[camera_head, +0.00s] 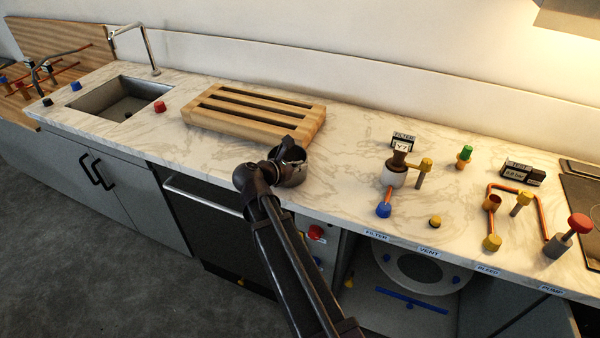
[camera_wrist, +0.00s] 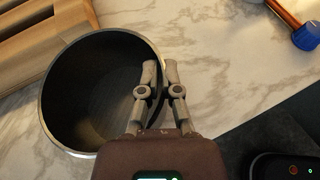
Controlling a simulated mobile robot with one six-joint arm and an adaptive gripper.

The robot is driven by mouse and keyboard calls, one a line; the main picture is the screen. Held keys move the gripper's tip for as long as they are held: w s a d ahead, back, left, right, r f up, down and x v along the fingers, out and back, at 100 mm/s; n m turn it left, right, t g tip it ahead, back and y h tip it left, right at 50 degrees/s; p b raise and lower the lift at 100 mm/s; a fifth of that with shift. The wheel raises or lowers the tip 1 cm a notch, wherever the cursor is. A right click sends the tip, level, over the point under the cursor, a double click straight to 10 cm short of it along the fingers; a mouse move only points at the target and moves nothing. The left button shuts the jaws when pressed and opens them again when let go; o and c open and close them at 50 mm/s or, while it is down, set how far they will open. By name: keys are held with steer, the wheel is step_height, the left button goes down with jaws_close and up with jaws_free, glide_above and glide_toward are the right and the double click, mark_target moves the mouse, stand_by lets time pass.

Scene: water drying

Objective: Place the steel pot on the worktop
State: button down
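The steel pot (camera_wrist: 62,95) fills the left of the wrist view, dark and empty inside, its opening facing my wrist camera. My gripper (camera_wrist: 160,72) has one finger inside the pot and one outside, closed on the right side of its wall. In the head view the pot (camera_head: 292,181) is small and dark, partly hidden by my gripper (camera_head: 284,160). It is over the front part of the marble worktop (camera_head: 340,170), just in front of the slatted wooden board. I cannot tell whether its base touches the marble.
The slatted wooden board (camera_head: 255,110) lies behind the pot. A sink (camera_head: 120,98) with a tap is at the left. Filter pipework (camera_head: 395,175) and pump parts (camera_head: 560,240) stand at the right. Bare marble lies between the board and the filter.

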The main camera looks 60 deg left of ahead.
steer(key=shift+f, duration=0.45)
steer(key=c, duration=0.8)
jaws_free()
steer(key=shift+r, duration=0.15)
steer(key=shift+s+r, duration=0.1)
steer(key=p+v, duration=0.4)
steer(key=v, duration=0.7)
steer(key=shift+s+d, duration=0.2)
steer(key=shift+s, duration=0.15)
